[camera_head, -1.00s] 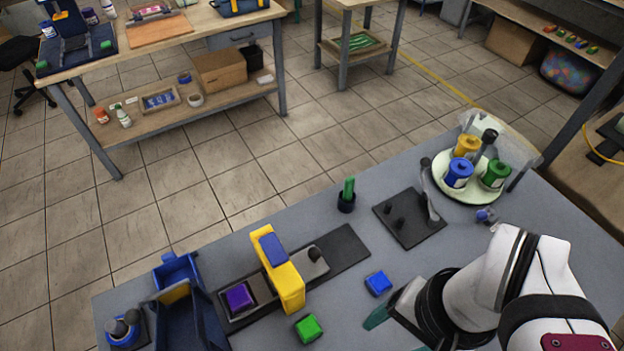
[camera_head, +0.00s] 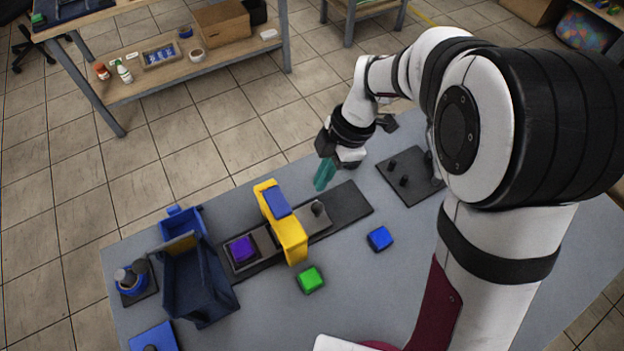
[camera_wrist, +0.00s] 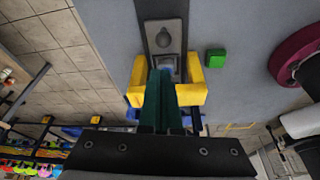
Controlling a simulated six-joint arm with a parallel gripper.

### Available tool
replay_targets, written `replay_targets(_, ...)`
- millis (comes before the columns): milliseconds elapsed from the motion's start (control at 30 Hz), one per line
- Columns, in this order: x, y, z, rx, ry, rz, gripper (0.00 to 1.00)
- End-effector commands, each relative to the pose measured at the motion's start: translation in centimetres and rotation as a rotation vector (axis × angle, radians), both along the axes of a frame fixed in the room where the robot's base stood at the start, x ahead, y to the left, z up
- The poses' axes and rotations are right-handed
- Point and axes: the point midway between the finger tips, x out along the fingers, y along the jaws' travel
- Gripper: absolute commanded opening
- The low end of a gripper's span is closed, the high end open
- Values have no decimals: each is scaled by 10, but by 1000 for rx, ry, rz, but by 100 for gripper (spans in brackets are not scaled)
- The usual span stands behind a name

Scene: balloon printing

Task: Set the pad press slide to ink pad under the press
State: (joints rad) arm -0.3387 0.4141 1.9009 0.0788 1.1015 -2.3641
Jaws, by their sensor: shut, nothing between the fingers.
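The pad press (camera_head: 283,222) is a yellow frame with a blue top, standing across a dark rail (camera_head: 350,203). Its grey slide carries a purple ink pad (camera_head: 242,249) at the left of the press. The slide's other end, a grey plate with a dark round knob (camera_head: 317,208), shows to the right of the press. My gripper (camera_head: 322,183) has teal fingers, shut and empty, above the table just behind the knob end. In the wrist view my fingers (camera_wrist: 163,78) overlap the yellow frame (camera_wrist: 192,92), and the knob (camera_wrist: 164,38) lies beyond their tips; contact cannot be told.
A green block (camera_head: 310,279) and a blue block (camera_head: 379,238) lie in front of the rail. A dark blue bin-like stand (camera_head: 195,285) is to the left. A dark plate with pegs (camera_head: 410,176) lies right of the rail. My arm hides the table's right side.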

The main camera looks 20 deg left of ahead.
Motion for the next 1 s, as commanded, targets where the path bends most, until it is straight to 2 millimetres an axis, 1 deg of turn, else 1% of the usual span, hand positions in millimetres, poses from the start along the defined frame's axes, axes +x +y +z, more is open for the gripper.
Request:
replay_targets(67, 0, 0, 0, 0, 0, -1, 0)
replay_targets(167, -2, 1, -7, -2, 3, -1, 0)
replay_targets(267, -5, 5, -22, -3, 4, 0, 0)
replay_targets(400, -11, 13, -51, -4, 6, -2, 0)
replay_targets(500, -14, 18, -69, -3, 5, -2, 0)
replay_targets(600, -16, 21, -83, -3, 3, -2, 0)
replay_targets(700, -17, 24, -91, -2, 2, -2, 0)
replay_targets(800, -18, 25, -95, -2, 2, -2, 0)
replay_targets(1000, -18, 25, -95, -3, 1, -4, 0)
